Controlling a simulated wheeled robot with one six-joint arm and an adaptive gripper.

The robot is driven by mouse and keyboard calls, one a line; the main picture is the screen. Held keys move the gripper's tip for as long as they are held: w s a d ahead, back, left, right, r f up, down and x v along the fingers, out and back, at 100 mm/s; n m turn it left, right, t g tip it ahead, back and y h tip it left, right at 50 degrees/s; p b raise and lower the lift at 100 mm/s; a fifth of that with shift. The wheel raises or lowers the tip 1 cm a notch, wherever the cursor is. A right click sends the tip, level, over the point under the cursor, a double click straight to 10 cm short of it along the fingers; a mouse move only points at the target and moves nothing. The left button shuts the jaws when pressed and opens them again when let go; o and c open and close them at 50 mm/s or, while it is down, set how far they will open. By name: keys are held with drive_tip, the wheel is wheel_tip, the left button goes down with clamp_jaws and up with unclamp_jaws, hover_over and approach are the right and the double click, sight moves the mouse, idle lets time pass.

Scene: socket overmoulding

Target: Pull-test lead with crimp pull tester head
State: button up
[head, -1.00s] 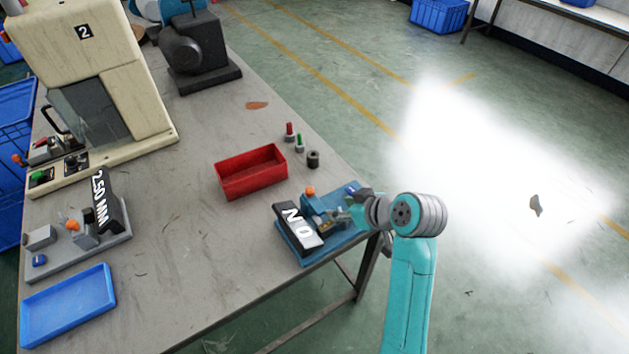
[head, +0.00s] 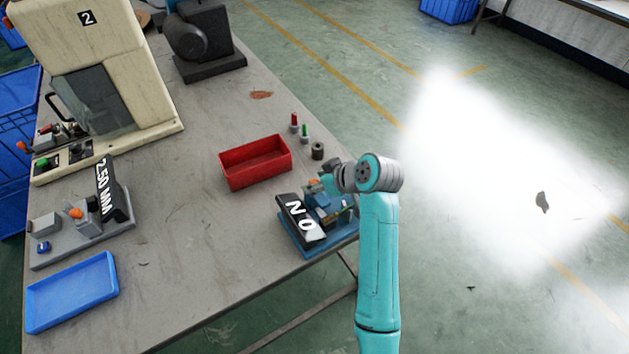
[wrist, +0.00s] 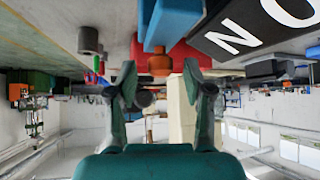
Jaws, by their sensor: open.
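The pull tester (head: 340,240) is a blue fixture at the table's right edge, with a black display (head: 301,221) reading "N 0". Its orange knob (head: 314,182) shows just beside my gripper (head: 326,182). In the wrist view, which looks upside down, my gripper (wrist: 160,75) is open and its two fingers stand apart. The orange knob (wrist: 160,64) appears ahead between them, with nothing held. The tester's blue part (wrist: 173,22) shows above it. My wrist hides part of the tester in the head view. I cannot make out a lead clearly.
A red tray (head: 256,178) lies behind the tester, near red and green pins (head: 305,132) and a dark cylinder (head: 318,151). A grey "2.50 MM" fixture (head: 115,228), a blue tray (head: 42,318) and a cream machine (head: 150,110) stand left. The table's middle is clear.

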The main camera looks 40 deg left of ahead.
sight(316, 195)
drive_tip(key=shift+a+f, duration=0.45)
clamp_jaws()
drive_tip(key=shift+s+d, duration=0.25)
drive_tip(key=shift+d, duration=0.45)
drive_tip(key=shift+s+d, duration=0.3)
drive_tip(key=shift+d, duration=0.4)
drive_tip(key=shift+s+d, duration=0.25)
drive_tip(key=shift+d, duration=0.45)
drive_tip(key=shift+f, duration=0.1)
unclamp_jaws()
drive_tip(key=shift+d, duration=0.1)
drive_tip(key=shift+r, duration=0.2)
drive_tip(key=v, duration=1.2)
